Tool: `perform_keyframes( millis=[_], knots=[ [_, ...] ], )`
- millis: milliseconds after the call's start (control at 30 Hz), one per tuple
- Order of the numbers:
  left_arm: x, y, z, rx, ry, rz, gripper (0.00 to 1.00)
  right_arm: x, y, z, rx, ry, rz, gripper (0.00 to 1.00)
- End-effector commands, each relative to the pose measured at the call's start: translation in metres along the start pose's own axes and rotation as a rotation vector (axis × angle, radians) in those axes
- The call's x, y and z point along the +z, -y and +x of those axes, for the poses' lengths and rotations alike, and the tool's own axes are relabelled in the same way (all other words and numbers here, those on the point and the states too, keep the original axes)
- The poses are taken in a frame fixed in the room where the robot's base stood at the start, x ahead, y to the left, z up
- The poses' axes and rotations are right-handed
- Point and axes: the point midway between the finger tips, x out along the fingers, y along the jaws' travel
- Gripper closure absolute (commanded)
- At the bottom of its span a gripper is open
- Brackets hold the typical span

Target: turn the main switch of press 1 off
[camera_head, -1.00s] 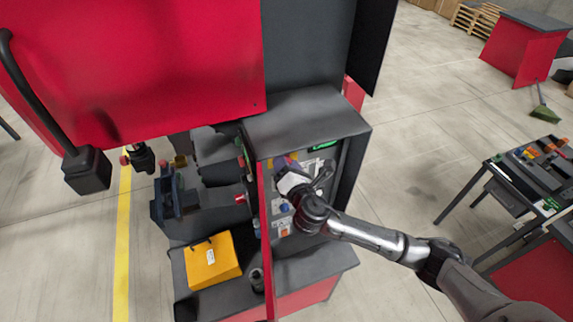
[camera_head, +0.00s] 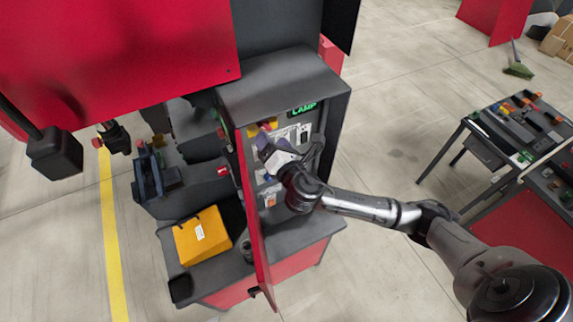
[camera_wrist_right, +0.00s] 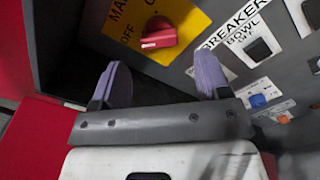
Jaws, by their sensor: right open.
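The main switch is a red rotary knob (camera_wrist_right: 160,33) on a yellow plate (camera_wrist_right: 188,14) lettered "MA…" and "OFF", the rest cut off or covered. Its handle lies roughly level in the right wrist view; its exact setting is unclear. In the head view the yellow plate (camera_head: 271,124) shows small, high in the open control cabinet, just above my right gripper (camera_head: 263,145). In the wrist view my right gripper (camera_wrist_right: 162,77) is open and empty, its two purple fingers apart, with the knob beyond and between them, not touched.
The red cabinet door (camera_head: 252,205) stands open close to the left of my right gripper. A breaker switch (camera_wrist_right: 259,48) and a blue button (camera_wrist_right: 258,100) sit right of the knob. A yellow box (camera_head: 202,237) lies on the press bench. A tool table (camera_head: 500,125) stands at right.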

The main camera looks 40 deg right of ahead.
Motion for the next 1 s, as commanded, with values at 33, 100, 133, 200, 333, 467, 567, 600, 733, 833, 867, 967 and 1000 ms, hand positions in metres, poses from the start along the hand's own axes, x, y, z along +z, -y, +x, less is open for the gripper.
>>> perform_keyframes(
  millis=[33,100,133,200,333,467,567,600,733,833,867,967,1000],
  knots=[
    [0.002,0.000,0.007,-0.002,0.000,0.002,1.00,-0.003,0.003,-0.012,0.001,-0.002,0.001,0.30],
    [0.004,0.001,0.011,-0.003,0.001,0.004,1.00,-0.003,0.003,-0.026,0.001,-0.002,0.000,0.30],
    [0.004,0.001,0.013,-0.004,0.001,0.005,1.00,-0.003,0.003,-0.032,0.001,-0.002,0.001,0.30],
    [0.005,0.001,0.016,-0.005,0.001,0.006,1.00,-0.002,0.003,-0.045,0.000,-0.002,0.001,0.30],
    [0.007,0.001,0.021,-0.004,0.001,0.005,1.00,-0.002,0.002,-0.067,0.001,-0.001,0.001,0.30],
    [0.008,0.001,0.025,-0.004,0.001,0.005,1.00,-0.001,0.001,-0.083,0.001,0.000,-0.001,0.30],
    [0.009,0.000,0.027,-0.002,0.000,0.002,1.00,-0.001,0.001,-0.091,0.000,0.000,0.000,0.30],
    [0.009,-0.001,0.027,-0.001,0.000,0.001,1.00,-0.001,0.001,-0.093,-0.001,0.000,0.000,0.30],
    [0.009,-0.002,0.028,0.003,-0.001,-0.004,1.00,0.000,0.000,-0.097,0.000,0.001,0.000,0.30],
    [0.008,-0.003,0.028,0.006,-0.001,-0.007,1.00,0.001,0.000,-0.098,0.000,0.001,-0.001,0.30],
    [0.008,-0.003,0.028,0.006,-0.001,-0.008,1.00,0.001,0.000,-0.098,0.000,0.001,-0.001,0.30],
    [0.008,-0.003,0.028,0.006,-0.001,-0.008,1.00,0.001,0.000,-0.097,0.000,0.001,-0.001,0.30],
    [0.008,-0.003,0.028,0.006,-0.001,-0.008,1.00,0.001,0.000,-0.097,0.000,0.001,-0.001,0.30]
  ],
)
